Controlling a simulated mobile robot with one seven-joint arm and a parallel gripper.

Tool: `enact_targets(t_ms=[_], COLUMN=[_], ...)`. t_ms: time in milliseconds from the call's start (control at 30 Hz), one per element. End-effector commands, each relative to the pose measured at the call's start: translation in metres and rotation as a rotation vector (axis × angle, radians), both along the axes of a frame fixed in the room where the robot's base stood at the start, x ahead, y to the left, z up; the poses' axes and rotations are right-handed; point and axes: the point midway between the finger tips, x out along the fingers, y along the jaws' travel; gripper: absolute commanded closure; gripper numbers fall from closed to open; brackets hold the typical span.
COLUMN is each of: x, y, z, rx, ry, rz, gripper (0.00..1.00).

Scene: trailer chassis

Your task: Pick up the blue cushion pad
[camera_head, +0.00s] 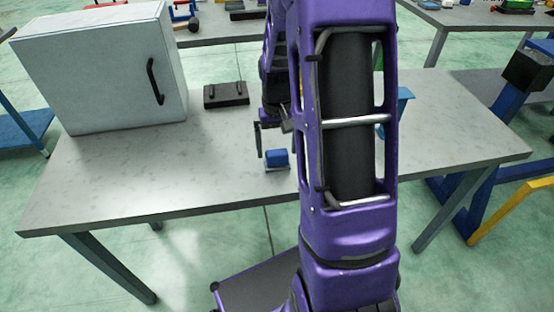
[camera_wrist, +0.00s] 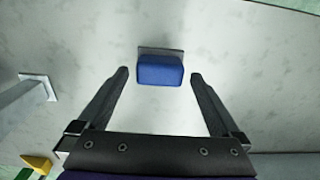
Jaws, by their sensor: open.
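The blue cushion pad (camera_head: 277,157) is a small blue block with a rounded top on a thin grey base, on the grey table (camera_head: 130,180) near its front edge. In the wrist view the blue cushion pad (camera_wrist: 160,70) lies just beyond and between the fingertips. My gripper (camera_wrist: 160,75) is open and empty, with one dark finger to each side of the pad's line. In the head view my gripper (camera_head: 272,140) is beside and above the pad, partly hidden by my purple arm. I cannot tell the exact height gap.
A white cabinet (camera_head: 90,75) with a black handle stands at the table's left. A black case (camera_head: 226,95) lies behind the pad. A blue object (camera_head: 402,98) shows right of my arm. The table's front left is clear.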

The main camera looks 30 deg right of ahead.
Motion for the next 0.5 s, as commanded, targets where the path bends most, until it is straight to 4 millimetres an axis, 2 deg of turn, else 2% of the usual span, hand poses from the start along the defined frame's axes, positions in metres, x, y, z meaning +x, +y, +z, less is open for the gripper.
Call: enact_targets(t_ms=[33, 167, 433, 500], x=[-0.001, -0.001, 0.000, 0.000], y=[0.000, 0.000, 0.000, 0.000], z=[-0.010, -0.024, -0.027, -0.027], rx=[0.001, 0.001, 0.000, 0.000], ry=[0.004, 0.003, 0.000, 0.000], rz=[0.000, 0.000, 0.000, 0.000], gripper=[0.00, 0.00, 0.00, 0.11])
